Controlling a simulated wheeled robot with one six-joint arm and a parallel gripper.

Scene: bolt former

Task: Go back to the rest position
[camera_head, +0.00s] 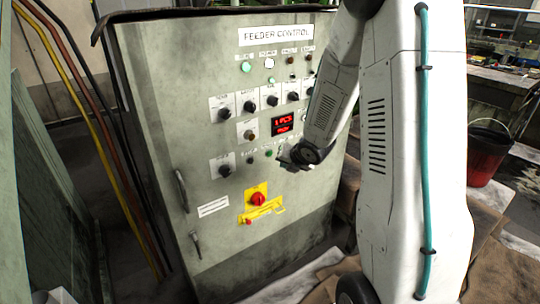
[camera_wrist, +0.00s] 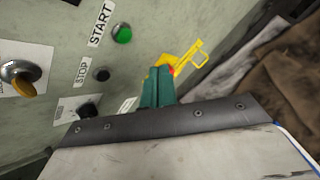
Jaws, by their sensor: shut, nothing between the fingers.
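My gripper (camera_wrist: 157,84) shows in the wrist view as two teal fingers pressed together, with nothing between them. It is in front of the grey-green feeder control cabinet (camera_head: 150,120). In the wrist view the green START button (camera_wrist: 122,34) and the black STOP button (camera_wrist: 101,74) are up and left of the fingertips. I cannot tell how far the fingertips are from the panel. In the head view my arm reaches in from the right, and its wrist is before the panel's lower right; the fingers are too small to make out there.
Cables (camera_head: 75,100) run at the left; a red bucket (camera_head: 487,155) stands at the right.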

